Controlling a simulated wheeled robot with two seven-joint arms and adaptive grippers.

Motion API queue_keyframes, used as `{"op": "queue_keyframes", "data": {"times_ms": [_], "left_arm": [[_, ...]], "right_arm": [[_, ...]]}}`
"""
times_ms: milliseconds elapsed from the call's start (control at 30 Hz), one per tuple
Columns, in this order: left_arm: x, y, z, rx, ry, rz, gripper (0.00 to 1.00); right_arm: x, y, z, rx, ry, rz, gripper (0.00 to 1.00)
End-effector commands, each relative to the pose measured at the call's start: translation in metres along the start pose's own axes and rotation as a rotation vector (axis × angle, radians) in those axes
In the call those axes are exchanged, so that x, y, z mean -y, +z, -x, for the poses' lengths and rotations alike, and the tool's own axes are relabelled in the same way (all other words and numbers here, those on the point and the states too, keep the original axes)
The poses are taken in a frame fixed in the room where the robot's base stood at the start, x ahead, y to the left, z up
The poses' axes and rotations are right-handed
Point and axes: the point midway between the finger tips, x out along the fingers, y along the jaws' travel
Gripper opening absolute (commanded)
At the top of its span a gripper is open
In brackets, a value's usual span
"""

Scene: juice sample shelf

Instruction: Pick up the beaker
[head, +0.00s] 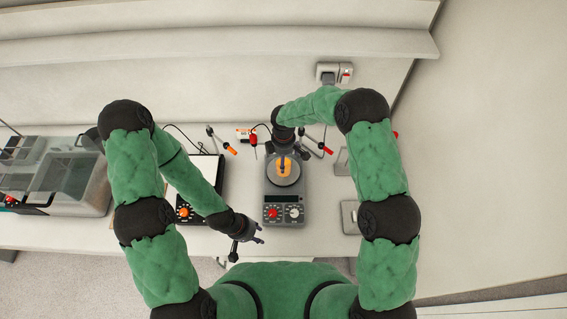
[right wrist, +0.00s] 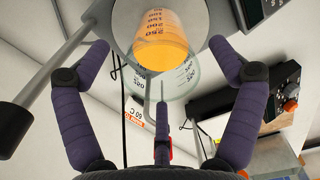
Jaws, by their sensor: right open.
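The beaker (head: 285,166) holds orange liquid and stands on the round plate of a grey stirrer (head: 284,214). In the right wrist view the beaker (right wrist: 163,42) shows its clear glass wall and volume marks. My right gripper (head: 283,148) is above and behind the beaker in the head view and hides part of it. In the right wrist view its purple fingers (right wrist: 155,50) are spread wide to either side of the beaker, and neither appears to touch it. My left gripper (head: 256,239) hangs near the table's front edge, away from the beaker; its finger opening is unclear.
A second device with a white top (head: 206,168) and orange knob stands left of the stirrer. A clear-walled case (head: 75,182) is further left. Rods with orange ends (head: 230,149) and a small red device (head: 253,138) lie behind. A rod crosses the right wrist view's left side (right wrist: 55,75).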

Motion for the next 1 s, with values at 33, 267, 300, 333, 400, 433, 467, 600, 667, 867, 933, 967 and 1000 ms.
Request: {"op": "queue_keyframes", "data": {"times_ms": [33, 267, 300, 333, 400, 433, 467, 600, 667, 867, 933, 967, 1000], "left_arm": [[-0.0007, 0.0001, 0.0018, 0.0, 0.0, 0.0, 0.4], [-0.0007, 0.0001, 0.0019, 0.0, 0.0, 0.0, 0.4], [-0.0007, 0.0001, 0.0019, 0.0, 0.0, 0.0, 0.4], [-0.0007, 0.0001, 0.0018, 0.0, 0.0, 0.0, 0.4], [-0.0007, 0.0002, 0.0018, 0.0, 0.0, 0.0, 0.4], [-0.0007, 0.0002, 0.0018, 0.0, 0.0, 0.0, 0.4], [-0.0007, 0.0002, 0.0018, 0.0, 0.0, 0.0, 0.4], [-0.0007, 0.0002, 0.0018, 0.0, 0.0, 0.0, 0.4], [-0.0007, 0.0002, 0.0018, 0.0, 0.0, 0.0, 0.4], [-0.0007, 0.0001, 0.0018, 0.0, 0.0, 0.0, 0.4], [-0.0006, 0.0001, 0.0017, 0.0, 0.0, 0.0, 0.4], [-0.0005, 0.0001, 0.0015, 0.0, 0.0, 0.0, 0.4], [-0.0005, 0.0001, 0.0013, 0.0, 0.0, 0.0, 0.4]], "right_arm": [[0.0003, 0.0, -0.0043, 0.0, -0.001, -0.001, 0.93], [0.0, 0.0002, -0.0097, -0.001, 0.001, -0.001, 0.93], [0.0, 0.0002, -0.0097, -0.001, 0.0, -0.001, 0.93], [0.0001, 0.0002, -0.0098, -0.001, 0.0, -0.001, 0.93], [0.0002, 0.0002, -0.0097, -0.001, 0.0, -0.001, 0.82], [0.0002, 0.0002, -0.0097, -0.001, 0.0, -0.001, 0.73], [0.0002, 0.0001, -0.0097, -0.001, 0.0, -0.001, 0.65], [0.0004, 0.0001, -0.0098, -0.001, 0.0, -0.001, 0.25], [0.0005, 0.0001, -0.0098, 0.0, -0.001, -0.001, 0.22], [0.0001, 0.0, -0.0093, -0.001, 0.0, -0.001, 0.22], [0.0002, 0.0, -0.0091, -0.001, 0.0, -0.001, 0.22], [0.0002, 0.0, -0.0089, -0.001, 0.0, -0.001, 0.22], [0.0001, 0.0, -0.0084, -0.001, 0.0, -0.001, 0.22]]}}
